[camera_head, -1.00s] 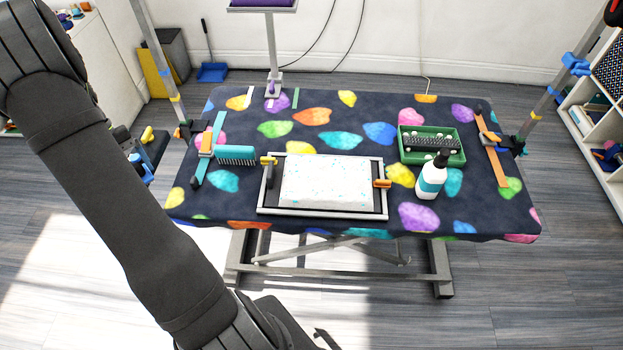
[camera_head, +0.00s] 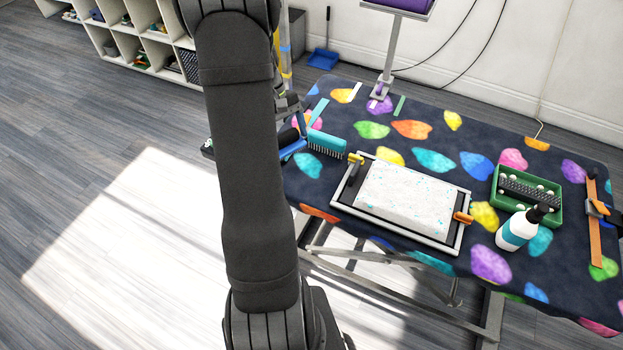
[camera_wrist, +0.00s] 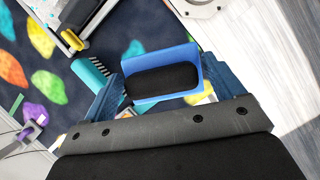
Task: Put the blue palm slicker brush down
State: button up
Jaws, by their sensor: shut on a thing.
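In the wrist view my gripper (camera_wrist: 160,97) is shut on the blue palm slicker brush (camera_wrist: 190,58), which has a black pad facing the camera. The brush is held above the scene, with the patterned table mat (camera_wrist: 60,105) at the left and the floor at the right behind it. In the head view my dark arm stands in front of the table's left end and hides most of the gripper. A blue part (camera_head: 293,150) shows just right of the arm at the table's left edge; I cannot tell for certain that it is the brush.
A teal comb-like brush (camera_head: 327,143) lies on the mat close to the arm; it also shows in the wrist view (camera_wrist: 88,73). A framed tray with a white speckled slab (camera_head: 410,197), a pump bottle (camera_head: 517,230) and a green tray (camera_head: 500,205) stand farther right.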

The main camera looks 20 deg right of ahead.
jog(key=s+d+n+t+h, duration=0.15)
jog(key=s+d+n, duration=0.35)
jog(key=s+d, duration=0.7)
jog(key=shift+g, duration=0.25)
jog(key=w+a+f, duration=0.4)
jog(key=w, duration=0.1)
jog(key=w+a+f, duration=0.3)
jog(key=shift+f, duration=1.9)
jog(key=shift+f, duration=0.1)
jog(key=o, duration=0.5)
jog(key=shift+f, duration=0.1)
jog(key=shift+o, duration=1)
jog(key=v, duration=1.2)
jog(key=shift+a, duration=0.15)
